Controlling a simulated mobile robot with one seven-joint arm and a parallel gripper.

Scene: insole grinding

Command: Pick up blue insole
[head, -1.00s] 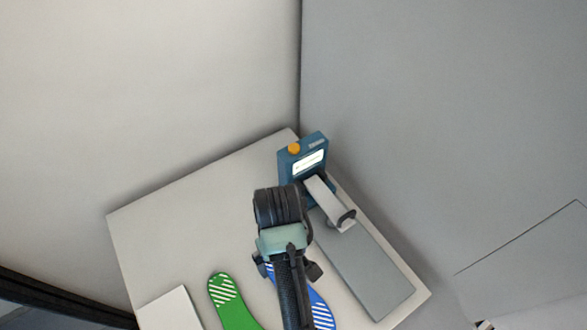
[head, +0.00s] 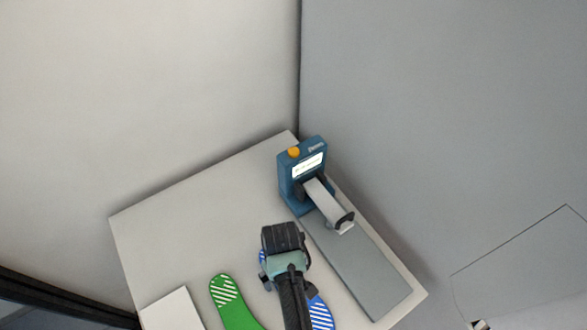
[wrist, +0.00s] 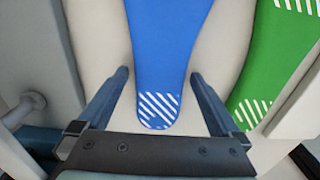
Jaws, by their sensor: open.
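The blue insole (wrist: 163,50) lies on the table, and its white-striped end sits between my gripper's fingers in the wrist view. In the head view the blue insole (head: 320,312) is mostly hidden under my arm. My gripper (wrist: 160,78) is open, with one finger on each side of the insole and a gap on both sides. I cannot tell how high the fingertips are above the table. In the head view my fingertips are hidden behind my wrist.
A green insole (head: 236,305) lies left of the blue one. A blue grinding machine (head: 302,170) with an orange knob and a grey base plate (head: 365,275) stands to the right. A white block (head: 172,310) lies at the table's (head: 190,220) left front. The back left is clear.

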